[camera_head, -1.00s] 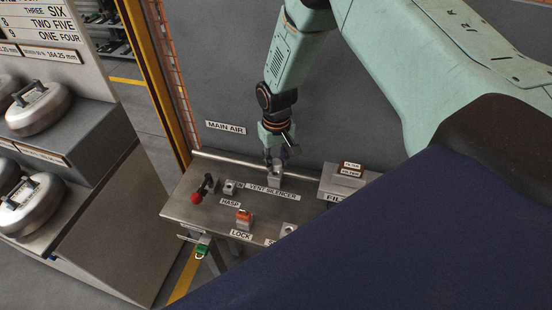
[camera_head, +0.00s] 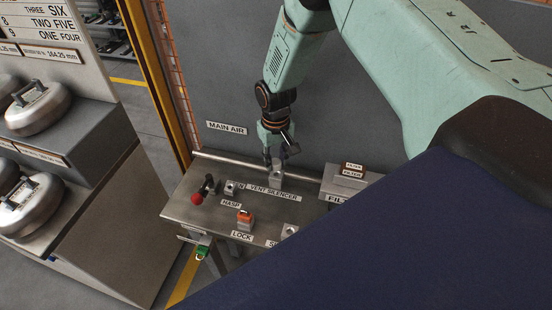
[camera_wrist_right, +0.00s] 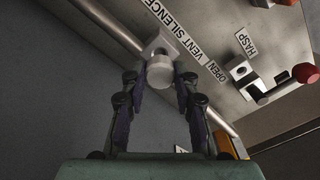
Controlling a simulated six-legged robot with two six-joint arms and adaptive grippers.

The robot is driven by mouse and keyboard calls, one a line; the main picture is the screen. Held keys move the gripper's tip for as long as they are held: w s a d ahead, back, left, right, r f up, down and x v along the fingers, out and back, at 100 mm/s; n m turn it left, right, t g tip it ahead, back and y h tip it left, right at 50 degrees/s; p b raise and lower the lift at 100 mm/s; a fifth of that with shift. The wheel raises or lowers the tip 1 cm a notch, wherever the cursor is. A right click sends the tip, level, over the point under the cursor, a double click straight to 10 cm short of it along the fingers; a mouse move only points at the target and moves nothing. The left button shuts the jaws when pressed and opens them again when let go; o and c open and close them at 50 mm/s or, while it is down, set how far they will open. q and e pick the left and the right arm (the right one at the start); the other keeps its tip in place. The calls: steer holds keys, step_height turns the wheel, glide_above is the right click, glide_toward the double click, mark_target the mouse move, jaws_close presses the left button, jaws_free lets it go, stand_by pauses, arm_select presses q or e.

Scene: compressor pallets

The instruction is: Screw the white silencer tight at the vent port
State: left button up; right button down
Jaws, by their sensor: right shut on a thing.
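The white silencer (camera_wrist_right: 160,73), a short pale cylinder, sits between the fingertips of my right gripper (camera_wrist_right: 161,80) in the right wrist view. Behind it is a grey block with a dark round hole, the vent port (camera_wrist_right: 158,46), next to the "VENT SILENCER" label. The silencer overlaps the block's near edge; I cannot tell whether its thread is engaged. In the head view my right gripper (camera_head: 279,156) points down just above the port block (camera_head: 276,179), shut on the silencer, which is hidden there. My left gripper is not in view.
The metal bench (camera_head: 205,222) carries a red-knobbed lever (camera_head: 198,198), an orange hasp piece (camera_head: 245,216) and a filter box (camera_head: 345,182). A rail (camera_head: 225,160) and a grey wall stand close behind. A green padlock (camera_head: 202,252) hangs at the front.

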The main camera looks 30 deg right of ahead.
steer(key=shift+s+r, duration=0.1)
steer(key=shift+s, duration=0.25)
steer(key=shift+w, duration=0.2)
steer(key=shift+p, duration=0.3)
steer(key=shift+s, duration=0.3)
steer(key=shift+w+f, duration=0.2)
steer(key=shift+f, duration=0.05)
steer(key=shift+s+f+b, duration=0.15)
steer(key=shift+f+b, duration=0.15)
steer(key=shift+f, duration=0.1)
